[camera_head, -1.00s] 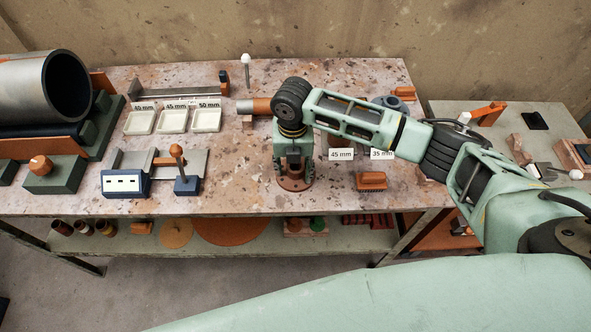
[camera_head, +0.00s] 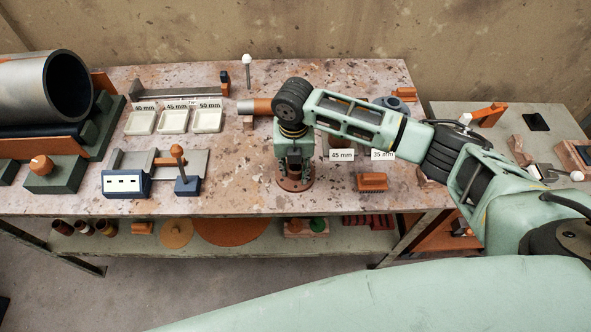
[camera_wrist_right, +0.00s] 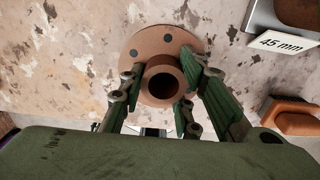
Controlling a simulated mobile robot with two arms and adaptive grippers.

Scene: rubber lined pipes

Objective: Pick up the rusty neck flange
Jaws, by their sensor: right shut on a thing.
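The rusty neck flange (camera_head: 294,184) is a brown disc with bolt holes and a raised round neck. It is under my right gripper (camera_head: 294,172), near the front edge of the workbench. In the right wrist view the flange (camera_wrist_right: 163,62) shows its open neck, and the green fingers of my right gripper (camera_wrist_right: 162,84) are shut on it from both sides. The flange appears to rest flat on the bench; any small gap below it cannot be told. My left gripper is not in view.
A "45 mm" label (camera_head: 341,155) and an orange brush (camera_head: 372,181) are right of the flange. A blue box with a slide (camera_head: 125,184) and white trays (camera_head: 173,121) are to the left. A large pipe (camera_head: 48,88) lies far left. The bench between is partly clear.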

